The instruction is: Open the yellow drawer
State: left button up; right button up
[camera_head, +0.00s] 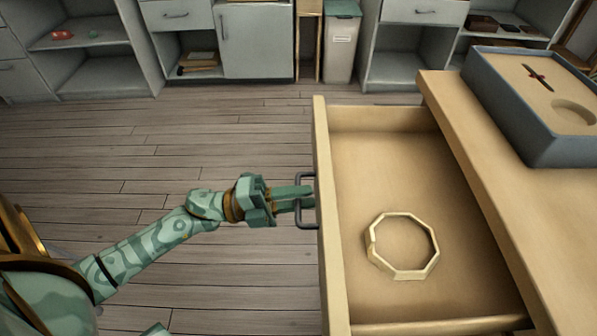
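The yellow drawer (378,305) is pulled well out from under the wooden worktop. Its front panel (325,200) faces left and carries a dark bar handle (301,222). My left gripper (304,197) is at this handle, its two green fingers reaching across the bar close to the front panel. A narrow gap shows between the fingers, but I cannot tell whether they clamp the bar. A pale eight-sided ring (402,272) lies on the drawer's floor. My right gripper is not in view.
A blue-grey box (545,155) with a tan top stands on the worktop (480,165) at the right. Grey cabinets (258,40) with open shelves and a pale bin (341,50) line the back. The plank floor (200,140) left of the drawer is clear.

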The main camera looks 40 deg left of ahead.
pick_arm(q)
jog(key=shift+a, duration=0.1)
